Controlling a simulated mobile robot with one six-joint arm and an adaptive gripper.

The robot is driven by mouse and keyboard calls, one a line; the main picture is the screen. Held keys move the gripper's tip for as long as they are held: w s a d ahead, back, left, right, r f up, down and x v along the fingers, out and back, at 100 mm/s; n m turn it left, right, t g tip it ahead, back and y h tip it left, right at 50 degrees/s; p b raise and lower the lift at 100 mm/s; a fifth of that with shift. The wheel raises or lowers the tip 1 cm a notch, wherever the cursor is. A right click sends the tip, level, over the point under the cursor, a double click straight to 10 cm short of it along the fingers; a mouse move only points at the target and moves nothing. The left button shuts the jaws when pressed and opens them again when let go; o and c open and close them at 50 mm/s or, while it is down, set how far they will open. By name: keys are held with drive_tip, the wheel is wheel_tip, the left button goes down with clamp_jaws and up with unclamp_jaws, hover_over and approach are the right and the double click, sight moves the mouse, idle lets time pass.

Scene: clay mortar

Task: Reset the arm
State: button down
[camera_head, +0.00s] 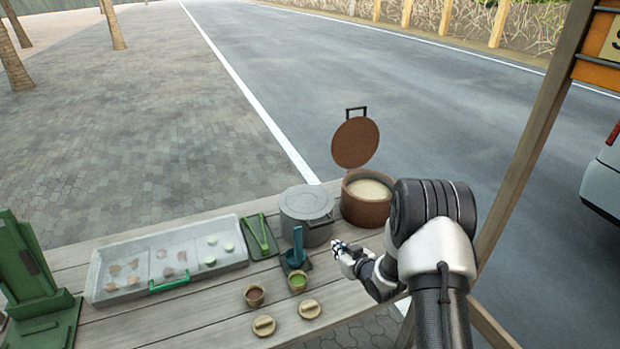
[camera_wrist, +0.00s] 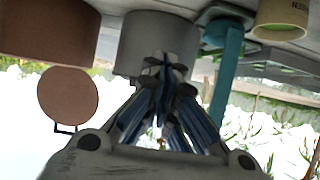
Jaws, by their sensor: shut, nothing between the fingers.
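My arm (camera_head: 440,235) reaches in from the lower right. My gripper (camera_head: 340,247) is shut and empty, just right of the blue-handled tool and in front of the grey pot. In the wrist view, which shows the scene upside down, my gripper (camera_wrist: 165,70) has its fingers together with nothing held. The grey pot (camera_wrist: 150,40) and the brown clay pot (camera_wrist: 50,30) show beyond the fingers.
A wooden table (camera_head: 200,310) holds the lidded grey pot (camera_head: 307,215), the open clay pot (camera_head: 366,208) with pale contents, a blue-handled tool (camera_head: 298,243), green tongs (camera_head: 263,235), a divided tray (camera_head: 165,262), two small cups, two lids and a green stand (camera_head: 30,285).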

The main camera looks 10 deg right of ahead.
wheel_tip(320, 180, up, 11)
drive_tip(key=s+d+g+h, duration=0.1)
drive_tip(key=d+h, duration=0.1)
drive_tip(key=s+r+m+g+h, duration=0.2)
drive_tip(key=s+r, duration=0.9)
drive_tip(key=r, duration=0.1)
drive_tip(key=s+a+r+g, duration=0.1)
drive_tip(key=s+r, duration=0.1)
drive_tip(key=s, duration=0.8)
drive_tip(key=s+a+r+g, duration=0.1)
drive_tip(key=s+a+g, duration=0.1)
drive_tip(key=s, duration=0.8)
drive_tip(key=s+a+r+m+g, duration=0.1)
drive_tip(key=s+a+r, duration=0.1)
drive_tip(key=s, duration=0.8)
drive_tip(key=shift+s+r+g+y, duration=0.3)
drive_tip(key=shift+r, duration=0.05)
